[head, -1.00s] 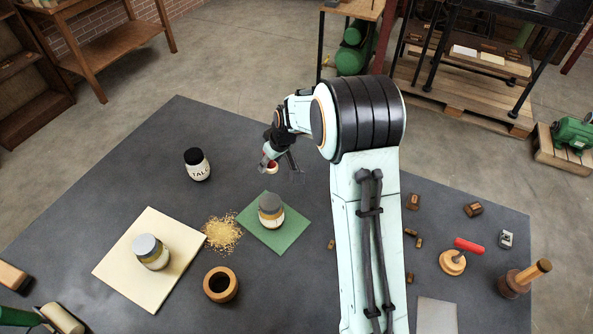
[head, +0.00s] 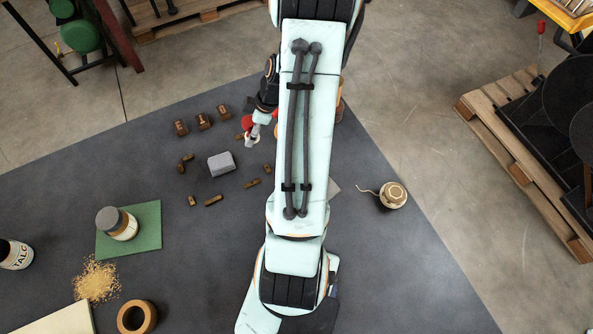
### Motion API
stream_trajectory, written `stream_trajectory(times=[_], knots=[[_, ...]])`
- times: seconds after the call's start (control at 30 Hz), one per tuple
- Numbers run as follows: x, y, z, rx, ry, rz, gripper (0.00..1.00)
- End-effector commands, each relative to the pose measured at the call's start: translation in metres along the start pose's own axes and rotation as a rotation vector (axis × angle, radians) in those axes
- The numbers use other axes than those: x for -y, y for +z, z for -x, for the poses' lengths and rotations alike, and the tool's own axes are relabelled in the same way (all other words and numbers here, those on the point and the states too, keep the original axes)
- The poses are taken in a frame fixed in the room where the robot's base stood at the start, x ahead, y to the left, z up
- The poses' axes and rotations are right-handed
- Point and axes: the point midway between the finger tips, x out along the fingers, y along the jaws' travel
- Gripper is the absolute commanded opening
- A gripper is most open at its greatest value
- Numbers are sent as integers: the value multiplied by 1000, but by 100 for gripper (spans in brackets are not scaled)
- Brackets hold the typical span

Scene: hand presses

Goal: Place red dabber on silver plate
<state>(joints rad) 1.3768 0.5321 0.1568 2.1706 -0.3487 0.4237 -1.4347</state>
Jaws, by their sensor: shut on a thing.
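My gripper (head: 255,132) is in the head view, left of my upright arm and above the dark mat. It is shut on the red dabber (head: 247,121), of which a red part and a pale part show beside the fingers. The arm and fingers hide much of the grip. The silver plate (head: 334,187) shows only as a grey corner at the right edge of my arm; the rest is hidden behind the arm. The gripper is above and left of that corner in the picture, apart from it.
A grey block (head: 221,163) and several small wooden type pieces (head: 204,121) lie left of the gripper. A string spool (head: 393,195) stands to the right. A jar (head: 117,224) rests on a green sheet (head: 146,215) at left. The mat's lower right is clear.

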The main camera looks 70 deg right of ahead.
Motion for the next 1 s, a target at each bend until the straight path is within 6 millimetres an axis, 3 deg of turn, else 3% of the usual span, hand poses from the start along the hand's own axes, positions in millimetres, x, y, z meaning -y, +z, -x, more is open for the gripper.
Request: stream_trajectory(times=[0.03,0.1,0.3,0.47,1.0], knots=[[6,26,10,-1,6,-20,0],[17,56,21,-1,8,-23,0],[53,109,41,-1,13,-27,0],[69,125,44,-2,13,-27,0],[72,156,-24,-2,13,-26,0]])
